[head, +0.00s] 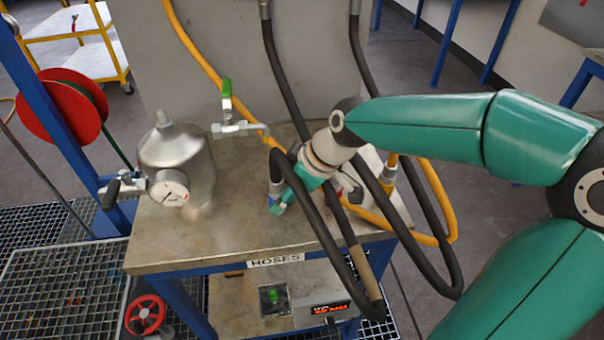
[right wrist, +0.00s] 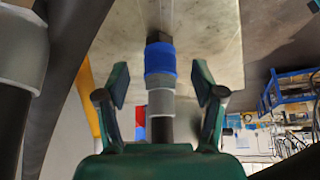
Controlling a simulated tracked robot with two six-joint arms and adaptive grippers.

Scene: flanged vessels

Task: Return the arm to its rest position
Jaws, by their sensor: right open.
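My right arm (head: 420,125) comes in from the right, reaching over the bench. My right gripper (head: 281,203) is low over the bench top, partly hidden by its own wrist and a black hose. In the right wrist view its two fingers (right wrist: 160,88) stand apart. Between and beyond them is a hose end with a blue band (right wrist: 160,62) and a grey collar; neither finger visibly touches it. My left gripper is not in view.
A steel vessel with a gauge (head: 172,172) stands on the bench (head: 225,235) left of the gripper. A green-handled valve (head: 228,110) is behind it. Black hoses (head: 280,70) and a yellow hose (head: 195,55) hang around the right arm's wrist. A red reel (head: 70,110) is at far left.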

